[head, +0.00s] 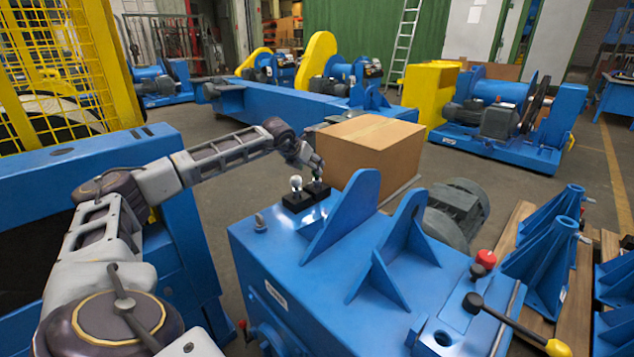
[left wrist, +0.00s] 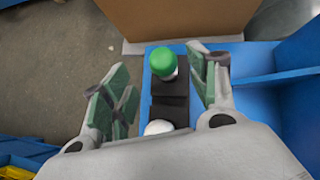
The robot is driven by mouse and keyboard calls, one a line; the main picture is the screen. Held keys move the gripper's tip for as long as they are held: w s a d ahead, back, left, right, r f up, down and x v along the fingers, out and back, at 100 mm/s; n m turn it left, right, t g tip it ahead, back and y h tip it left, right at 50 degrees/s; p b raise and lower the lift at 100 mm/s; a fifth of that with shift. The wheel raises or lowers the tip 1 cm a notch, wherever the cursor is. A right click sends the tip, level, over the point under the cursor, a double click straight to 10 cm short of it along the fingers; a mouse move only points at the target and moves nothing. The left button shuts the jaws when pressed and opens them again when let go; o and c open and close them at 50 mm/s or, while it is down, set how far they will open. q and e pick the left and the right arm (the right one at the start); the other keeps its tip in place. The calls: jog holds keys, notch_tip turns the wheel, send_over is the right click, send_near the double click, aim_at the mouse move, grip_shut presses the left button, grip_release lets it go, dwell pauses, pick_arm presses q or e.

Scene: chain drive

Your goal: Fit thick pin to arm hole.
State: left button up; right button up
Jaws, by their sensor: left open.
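Two pins stand upright in black blocks on the corner of a blue machine. The green-topped pin (left wrist: 163,63) is farther out in the left wrist view. The white-topped pin (left wrist: 158,127) is nearer the wrist, and it also shows in the head view (head: 296,184). I cannot tell which is the thick pin. My left gripper (head: 316,168) is open above the far block, and in the left wrist view its padded fingers (left wrist: 161,82) stand either side of the green-topped pin, apparently without touching it. I cannot identify the arm hole for certain. My right gripper is out of view.
The blue machine (head: 300,285) carries upright blue plates (head: 345,215), a red knob (head: 486,257), a yellow-handled lever (head: 520,330) and a dark round hole (head: 443,338). A cardboard box (head: 370,150) stands close behind the gripper. Blue brackets (head: 545,245) stand on a pallet at right.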

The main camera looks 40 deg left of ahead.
aim_at(317, 179)
pick_arm(q)
jog(key=shift+w+f, duration=0.45)
jog(key=shift+f, duration=0.1)
jog(key=shift+w+f, duration=0.15)
jog(key=shift+w, duration=0.05)
jog(key=shift+b+x, duration=0.95)
jog(key=shift+x, duration=1.35)
jog(key=shift+d, duration=0.1)
